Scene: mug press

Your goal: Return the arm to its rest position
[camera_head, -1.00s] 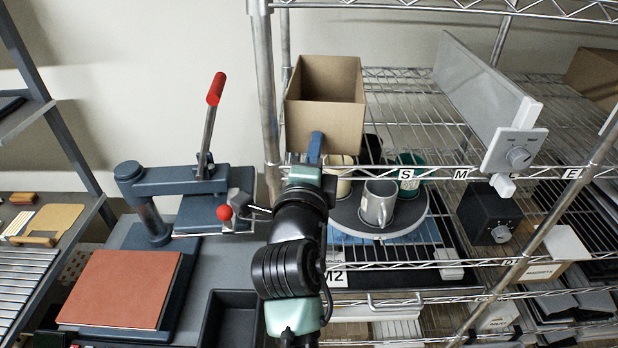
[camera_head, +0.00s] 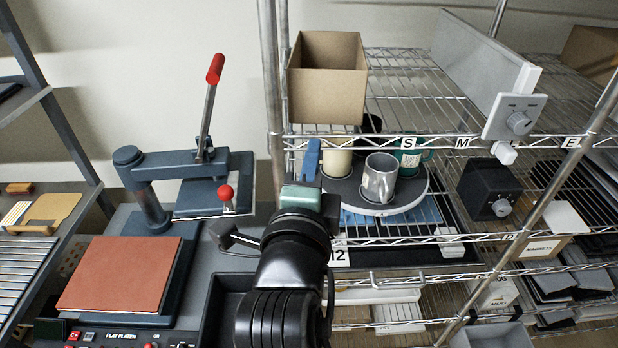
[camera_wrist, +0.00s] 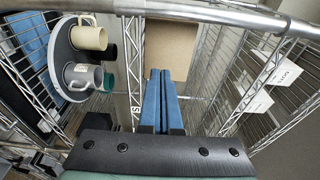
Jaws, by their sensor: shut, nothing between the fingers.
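My gripper (camera_head: 312,158) is at the front of the wire shelf, its blue fingers pointing up and away in the head view. In the wrist view the two blue fingers (camera_wrist: 160,100) lie side by side, shut with nothing between them. The fingers are left of the round grey tray (camera_head: 417,201), apart from the mugs. My dark arm hides part of the bench and the lower shelf front.
A grey mug (camera_head: 379,178), a cream mug (camera_head: 337,160) and a green mug (camera_head: 409,160) stand on the tray. A shelf post (camera_head: 271,85) is close on the left. The heat press (camera_head: 150,172) stands further left.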

